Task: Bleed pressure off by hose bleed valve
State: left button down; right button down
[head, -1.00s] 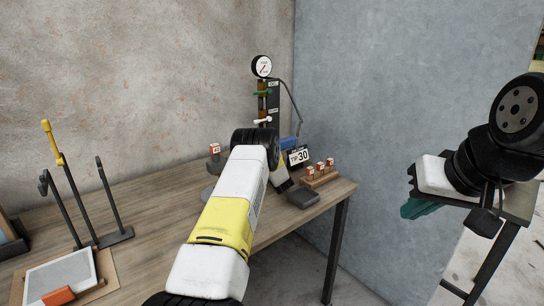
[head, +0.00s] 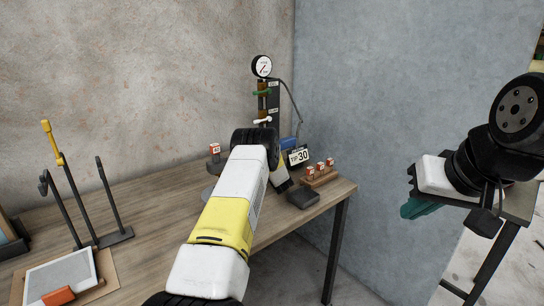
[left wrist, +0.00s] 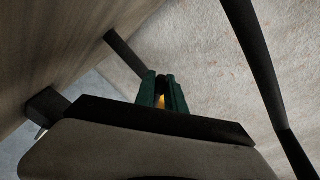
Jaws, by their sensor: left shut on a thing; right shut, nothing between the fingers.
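A pressure gauge (head: 262,66) with a white dial tops a fitting on a dark panel at the back corner. Below it are a green-handled valve (head: 262,93) and a white-handled valve (head: 262,120). A dark hose (head: 292,102) curves down on the right. I cannot tell which one is the hose bleed valve; the labels are too small. My left arm crosses the middle, and its gripper is hidden in the head view. In the left wrist view my left gripper (left wrist: 162,94) has its green fingers shut on a small yellow-orange thing (left wrist: 162,101). My right gripper (head: 420,208) is shut and empty, at the right.
The wooden bench (head: 130,225) carries a stand with a yellow-topped post (head: 53,140) at left and a grey panel (head: 60,277) at front left. A "TIP 30" sign (head: 299,156), a rack of red-and-white pieces (head: 322,178) and a dark block (head: 303,198) sit near the right end.

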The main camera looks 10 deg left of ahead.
pick_arm(q)
jog(key=shift+s+r+m+g, duration=0.25)
jog(key=shift+r+m, duration=0.3)
jog(key=shift+m, duration=0.35)
jog(key=shift+s+a+r+m+g, duration=0.2)
jog(key=shift+r+m+g, duration=0.25)
jog(key=shift+m, duration=0.65)
jog(key=shift+a, duration=0.1)
jog(key=c, duration=1.4)
grip_release()
